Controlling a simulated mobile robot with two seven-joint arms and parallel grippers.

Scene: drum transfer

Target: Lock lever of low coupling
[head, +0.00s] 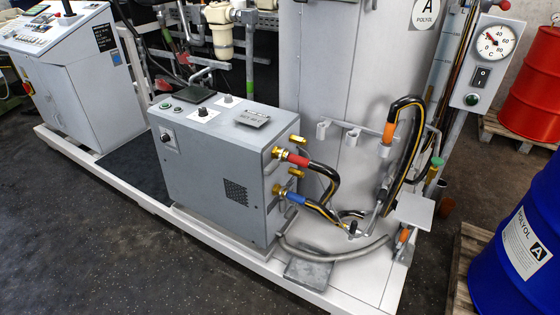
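The low coupling (290,196) is on the right side of a grey cabinet (205,170), near the middle of the picture. It is brass, and a black hose with a blue sleeve (296,198) runs from it to the lower right. A small brass piece shows at the coupling, but it is too small to tell which part is the lever or how it is turned. Above it is a similar coupling (278,153) with a red-sleeved hose (298,160). Neither of my grippers is in view.
Brass ports (297,141) sit close by the couplings. Black hoses and a grey hose (335,255) curve in front of the tall grey tank (345,100). A hose with orange ends (390,132) hangs at a rack. Blue drum (515,250) stands at right. Dark floor (100,240) is clear at front left.

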